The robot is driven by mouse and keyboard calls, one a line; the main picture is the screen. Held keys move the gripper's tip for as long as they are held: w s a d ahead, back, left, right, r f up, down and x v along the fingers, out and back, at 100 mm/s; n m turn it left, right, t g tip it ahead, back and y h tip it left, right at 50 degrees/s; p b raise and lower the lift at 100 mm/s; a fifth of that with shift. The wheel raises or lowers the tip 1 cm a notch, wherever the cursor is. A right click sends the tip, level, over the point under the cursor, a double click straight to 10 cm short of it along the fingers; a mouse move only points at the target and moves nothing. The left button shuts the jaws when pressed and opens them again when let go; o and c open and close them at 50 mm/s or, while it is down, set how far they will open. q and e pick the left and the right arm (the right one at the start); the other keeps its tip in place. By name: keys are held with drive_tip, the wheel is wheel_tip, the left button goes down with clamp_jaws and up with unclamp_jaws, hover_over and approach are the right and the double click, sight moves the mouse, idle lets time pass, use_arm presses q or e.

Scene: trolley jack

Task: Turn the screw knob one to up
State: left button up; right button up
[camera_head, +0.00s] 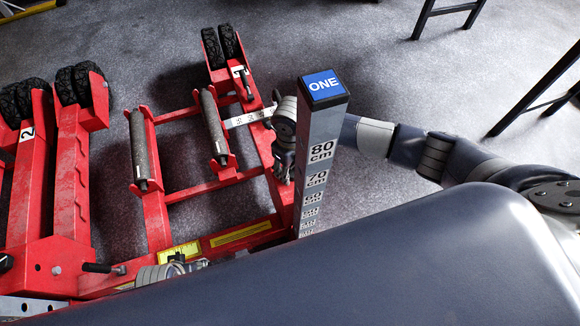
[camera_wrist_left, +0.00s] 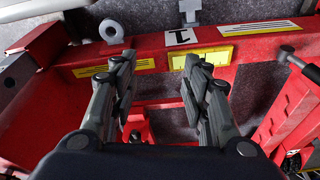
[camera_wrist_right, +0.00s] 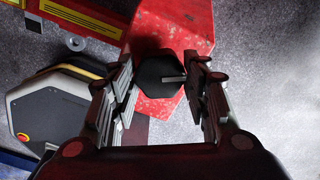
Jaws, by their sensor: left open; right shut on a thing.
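The red trolley jack one (camera_head: 156,205) lies on the floor at left of centre in the head view, with a "1" label near its wheels. In the right wrist view, the black faceted screw knob (camera_wrist_right: 160,90) sits against a red block (camera_wrist_right: 178,40), with a light mark on its face. My right gripper (camera_wrist_right: 166,88) has its fingers on both sides of the knob and is shut on it. In the head view, my right gripper (camera_head: 283,168) is beside the jack's right rail, partly hidden by the post. My left gripper (camera_wrist_left: 163,62) is open and empty above the jack's red crossbar (camera_wrist_left: 150,62).
A tall post marked "ONE" (camera_head: 318,150) with a centimetre scale stands just right of the jack. A second red jack, labelled "2" (camera_head: 70,190), is at the left. Black stand legs (camera_head: 540,95) are at the right. The grey floor at upper centre is clear.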

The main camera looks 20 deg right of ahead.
drive_tip(key=shift+n, duration=0.9)
drive_tip(key=n+b, duration=0.3)
drive_tip(key=n, duration=0.4)
drive_tip(key=shift+f+n+b, duration=0.1)
drive_tip(key=shift+n+b, duration=0.2)
drive_tip(key=shift+n, duration=0.5)
use_arm(q)
drive_tip(key=w+b+v, duration=0.1)
drive_tip(key=v, duration=1)
drive_tip(key=shift+w+a+r+t, duration=0.15)
drive_tip(key=shift+w+r+t, duration=0.05)
drive_tip(key=shift+r+t, duration=0.25)
use_arm(e)
drive_tip(key=shift+n, duration=1)
drive_tip(key=o, duration=1.1)
drive_tip(key=shift+r, duration=0.2)
